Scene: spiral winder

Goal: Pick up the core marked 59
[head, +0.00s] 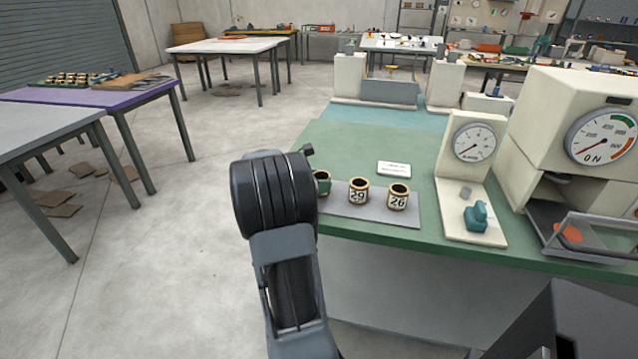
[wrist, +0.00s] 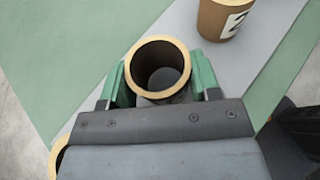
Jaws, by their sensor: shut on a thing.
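My gripper (wrist: 163,85) has green fingers shut on a tan, hollow core (wrist: 134,67), one on each side. The number on this core is hidden. In the head view my arm covers most of the gripper, and part of the held core (head: 323,176) shows beside it. I cannot tell whether it is clear of the grey mat (head: 384,215). To its right stand a core that seems marked 29 (head: 358,191) and a core marked 26 (head: 398,197). In the wrist view one neighbour shows a 2 (wrist: 222,19), and another core (wrist: 57,160) is partly hidden at lower left.
A white card (head: 394,169) lies behind the mat on the green table (head: 345,145). A dial gauge stand (head: 473,150) and a large cream machine with a dial (head: 575,110) stand to the right. Open floor lies to the left.

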